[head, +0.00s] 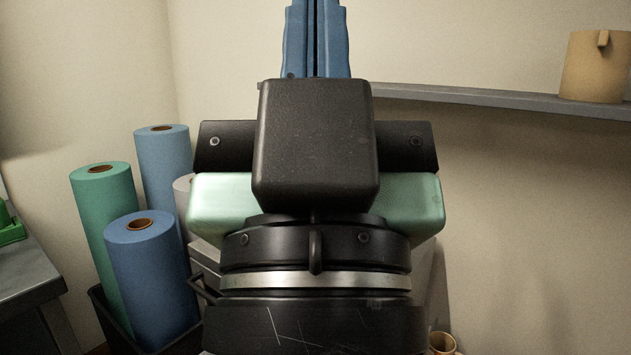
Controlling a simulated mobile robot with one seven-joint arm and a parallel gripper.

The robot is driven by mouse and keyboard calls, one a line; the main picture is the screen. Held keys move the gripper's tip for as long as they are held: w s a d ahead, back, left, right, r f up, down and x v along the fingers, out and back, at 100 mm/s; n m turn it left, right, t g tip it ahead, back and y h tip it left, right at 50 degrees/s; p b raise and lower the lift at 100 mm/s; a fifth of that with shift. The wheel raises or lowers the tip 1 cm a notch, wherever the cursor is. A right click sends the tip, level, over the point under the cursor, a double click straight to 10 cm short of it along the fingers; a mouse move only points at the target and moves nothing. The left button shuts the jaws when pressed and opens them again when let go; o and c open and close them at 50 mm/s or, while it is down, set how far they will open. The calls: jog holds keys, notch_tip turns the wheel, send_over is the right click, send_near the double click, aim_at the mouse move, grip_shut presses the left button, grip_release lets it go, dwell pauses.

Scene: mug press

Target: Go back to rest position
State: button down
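My gripper (316,40) fills the middle of the head view, seen from behind, with its blue fingers pointing up. The fingers lie side by side with only a thin dark slit between them, and I see nothing held. Their tips run out of the top of the picture. A tan mug (594,70) stands on the wall shelf at the right, apart from my gripper.
The grey shelf (480,97) runs along the right wall. Blue rolls (152,275) and a green roll (103,220) stand in a dark bin at the left. A table edge (25,275) is far left. A pale boxy thing behind my gripper is mostly hidden. A brownish round object (443,344) shows at bottom right.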

notch_tip(320, 180, up, 24)
jog(key=p, duration=2.2)
jog(key=shift+r, duration=0.2)
